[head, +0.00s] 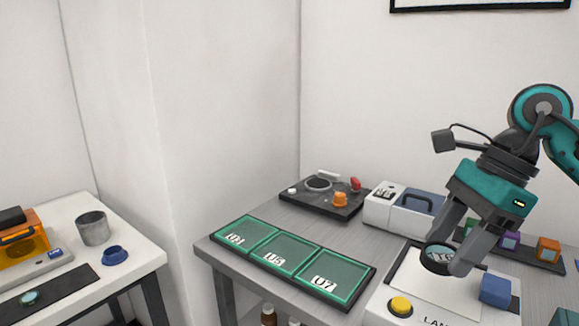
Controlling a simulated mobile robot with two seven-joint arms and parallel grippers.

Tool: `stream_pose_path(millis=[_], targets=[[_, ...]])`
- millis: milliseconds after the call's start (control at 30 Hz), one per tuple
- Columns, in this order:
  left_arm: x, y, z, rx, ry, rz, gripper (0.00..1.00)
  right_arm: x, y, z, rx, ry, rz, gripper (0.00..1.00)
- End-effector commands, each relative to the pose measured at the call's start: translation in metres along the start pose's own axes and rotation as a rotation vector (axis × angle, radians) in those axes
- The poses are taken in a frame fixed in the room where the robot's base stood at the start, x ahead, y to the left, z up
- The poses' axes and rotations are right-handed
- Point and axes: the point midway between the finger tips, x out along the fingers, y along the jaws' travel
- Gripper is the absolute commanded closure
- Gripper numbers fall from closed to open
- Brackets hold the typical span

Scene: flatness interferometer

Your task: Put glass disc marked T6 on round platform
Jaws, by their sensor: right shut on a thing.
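The glass disc (437,258) is a dark-rimmed round piece with a white label that seems to read T6. My right gripper (451,257) is shut on it and holds it tilted over the white instrument (378,308) at the lower right. The gripper and disc hide part of the instrument's top, and I cannot tell whether the disc touches it. No round platform shows clearly on that instrument. A dark box at the back has a round ringed part (318,183) on top. My left gripper is not in view.
A tray with green-lined compartments labelled U4, U5 and U7 (285,254) lies along the front edge. The instrument carries a yellow button (400,305) and a blue block (495,290). A white-blue device (395,209) and coloured blocks (548,248) stand behind. A separate white table (140,262) is at left.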

Motion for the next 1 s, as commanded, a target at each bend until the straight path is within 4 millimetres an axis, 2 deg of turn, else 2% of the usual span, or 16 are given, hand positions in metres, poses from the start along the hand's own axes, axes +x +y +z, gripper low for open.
stream_pose_path(millis=[200,700,833,1000], targets=[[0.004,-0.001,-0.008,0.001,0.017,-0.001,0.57,0.043,0.005,-0.007,-0.377,-0.002,0.162,0.79],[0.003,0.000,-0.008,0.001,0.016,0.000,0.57,0.137,0.016,-0.027,-1.254,0.003,0.524,0.79],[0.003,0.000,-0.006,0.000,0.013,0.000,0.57,0.155,0.018,-0.031,-1.431,0.003,0.595,0.79],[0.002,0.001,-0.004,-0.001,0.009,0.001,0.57,0.154,0.017,-0.032,-1.444,0.007,0.597,0.79]])
